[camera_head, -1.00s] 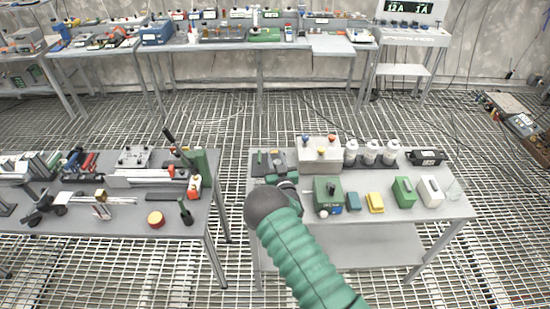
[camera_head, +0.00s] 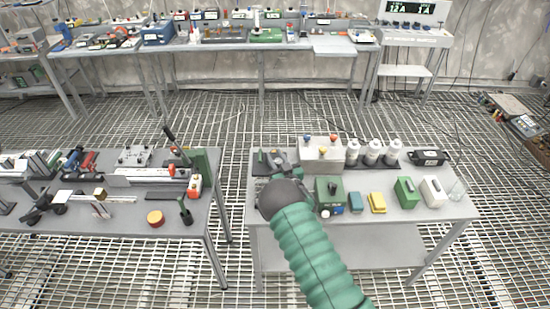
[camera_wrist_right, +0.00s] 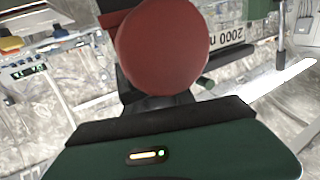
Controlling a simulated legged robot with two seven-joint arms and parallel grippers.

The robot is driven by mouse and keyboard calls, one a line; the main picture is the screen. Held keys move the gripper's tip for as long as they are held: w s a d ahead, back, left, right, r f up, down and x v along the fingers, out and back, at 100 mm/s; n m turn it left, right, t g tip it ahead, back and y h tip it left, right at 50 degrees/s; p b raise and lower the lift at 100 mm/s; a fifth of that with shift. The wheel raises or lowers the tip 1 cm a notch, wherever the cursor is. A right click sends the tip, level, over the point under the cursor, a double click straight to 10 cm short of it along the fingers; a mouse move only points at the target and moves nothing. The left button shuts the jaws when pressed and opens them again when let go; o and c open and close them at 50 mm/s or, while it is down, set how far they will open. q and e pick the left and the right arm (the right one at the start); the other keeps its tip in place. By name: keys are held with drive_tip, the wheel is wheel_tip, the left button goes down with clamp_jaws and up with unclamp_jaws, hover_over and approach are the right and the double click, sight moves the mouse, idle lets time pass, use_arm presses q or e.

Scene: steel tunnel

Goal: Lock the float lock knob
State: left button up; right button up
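My right arm reaches up over the front edge of the right table in the head view. Its gripper (camera_head: 278,162) is over the table's back left part, beside a dark device with a small green part (camera_head: 261,157). My wrist hides much of the fingers and what lies under them. In the right wrist view a large red round knob-like face (camera_wrist_right: 162,45) is close in front of my green and black gripper body. I cannot tell whether the fingers are around it, or if it is the float lock knob. My left gripper is not in view.
A pale box with coloured knobs (camera_head: 321,155) stands right of my gripper, with several white bottles (camera_head: 372,153) beyond it. A green box (camera_head: 329,190), a yellow block (camera_head: 377,203) and a black box (camera_head: 429,158) share the table. A gap separates the left table (camera_head: 120,217).

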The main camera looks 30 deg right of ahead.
drive_tip(key=o, duration=0.4)
